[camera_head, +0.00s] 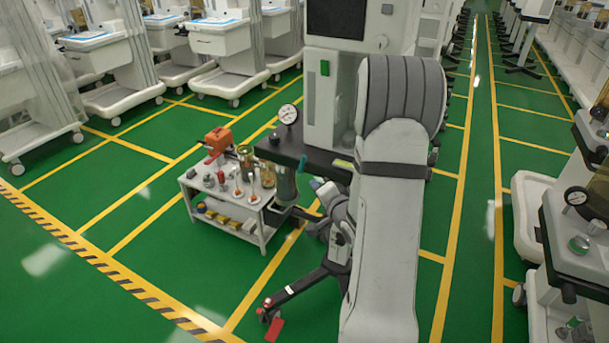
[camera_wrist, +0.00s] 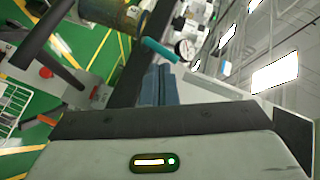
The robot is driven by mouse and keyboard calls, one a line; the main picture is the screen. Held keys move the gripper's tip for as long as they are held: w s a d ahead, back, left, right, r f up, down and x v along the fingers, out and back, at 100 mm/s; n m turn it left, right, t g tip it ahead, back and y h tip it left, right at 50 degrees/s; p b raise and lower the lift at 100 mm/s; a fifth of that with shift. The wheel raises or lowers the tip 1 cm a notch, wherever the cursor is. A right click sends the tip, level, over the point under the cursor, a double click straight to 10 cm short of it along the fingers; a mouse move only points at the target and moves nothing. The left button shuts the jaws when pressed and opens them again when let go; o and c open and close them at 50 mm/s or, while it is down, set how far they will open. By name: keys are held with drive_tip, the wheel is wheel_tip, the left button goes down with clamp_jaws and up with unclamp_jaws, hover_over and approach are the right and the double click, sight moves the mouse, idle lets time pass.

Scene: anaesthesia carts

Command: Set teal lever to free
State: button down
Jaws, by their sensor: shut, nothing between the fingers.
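The teal lever (camera_wrist: 160,50) shows in the wrist view as a short rounded bar, tilted down to the right. It sits just beyond the tips of my gripper (camera_wrist: 158,68). The blue-grey fingers are together with nothing between them. I cannot tell from this angle whether the fingertips touch the lever. In the head view, the teal lever (camera_head: 302,163) is a small upright sliver at the cart's dark front edge, above a clear canister (camera_head: 285,183). My arm covers much of that cart, and the fingertips are not clearly seen there.
A pressure gauge (camera_head: 288,114) stands on the cart beside the lever; it also shows in the wrist view (camera_wrist: 185,48). A small white trolley (camera_head: 262,236) with bottles and tools stands to the left.

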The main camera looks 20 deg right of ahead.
drive_tip(key=s+d+f+m+t+y+b, duration=0.1)
drive_tip(key=s+d+f+m+t+b, duration=0.15)
drive_tip(key=s+f+m+t, duration=0.2)
drive_tip(key=m+p, duration=0.1)
drive_tip(key=p, duration=0.1)
approach(304, 163)
drive_tip(key=x, duration=0.6)
drive_tip(key=shift+w, duration=0.4)
drive_tip(key=shift+w+a+r+b, duration=0.1)
drive_tip(key=shift+w+r+b, duration=0.1)
drive_tip(key=shift+w+b, duration=0.25)
